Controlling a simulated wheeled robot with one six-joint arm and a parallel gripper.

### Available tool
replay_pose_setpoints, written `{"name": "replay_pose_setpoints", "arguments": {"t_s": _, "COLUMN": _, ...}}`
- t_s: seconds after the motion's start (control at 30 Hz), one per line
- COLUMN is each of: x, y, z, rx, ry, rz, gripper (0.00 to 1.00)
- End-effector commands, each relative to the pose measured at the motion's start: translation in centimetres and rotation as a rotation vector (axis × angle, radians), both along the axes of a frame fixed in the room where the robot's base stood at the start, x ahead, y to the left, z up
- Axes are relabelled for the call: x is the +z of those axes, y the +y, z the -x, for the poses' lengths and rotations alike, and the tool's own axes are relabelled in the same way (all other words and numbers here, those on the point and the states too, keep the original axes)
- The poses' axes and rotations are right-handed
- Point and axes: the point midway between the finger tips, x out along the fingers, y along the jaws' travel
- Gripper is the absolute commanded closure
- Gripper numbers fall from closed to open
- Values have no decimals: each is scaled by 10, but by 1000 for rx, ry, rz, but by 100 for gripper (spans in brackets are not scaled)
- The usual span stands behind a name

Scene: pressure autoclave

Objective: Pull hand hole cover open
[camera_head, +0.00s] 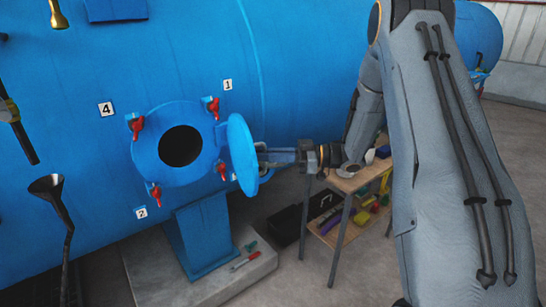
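The round blue hand hole cover (241,150) stands swung out to the right of its opening, seen almost edge-on. The dark hole (181,146) in the blue flange (145,163) on the autoclave wall is exposed. Red-handled clamps (136,124) sit around the flange. My gripper (266,158) is at the right side of the cover, level with its middle, reaching in from the right. Its fingertips are partly hidden by the cover and a bracket or handle there, so I cannot tell whether it grips anything.
A workbench (345,183) with tools and a lower shelf stands right of the cover, below my forearm. A black toolbox (302,217) lies on the floor. A blue support leg (200,235) stands on a concrete plinth (225,280). A dark funnel (47,186) stands at left.

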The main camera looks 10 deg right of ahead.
Motion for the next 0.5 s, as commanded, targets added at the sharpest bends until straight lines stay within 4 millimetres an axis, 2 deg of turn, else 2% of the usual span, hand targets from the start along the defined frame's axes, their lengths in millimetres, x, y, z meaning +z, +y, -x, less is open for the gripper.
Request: {"name": "replay_pose_setpoints", "arguments": {"t_s": 0.5, "x": 4, "y": 5, "z": -6, "rx": 10, "ry": -9, "rz": -1, "gripper": 100}}
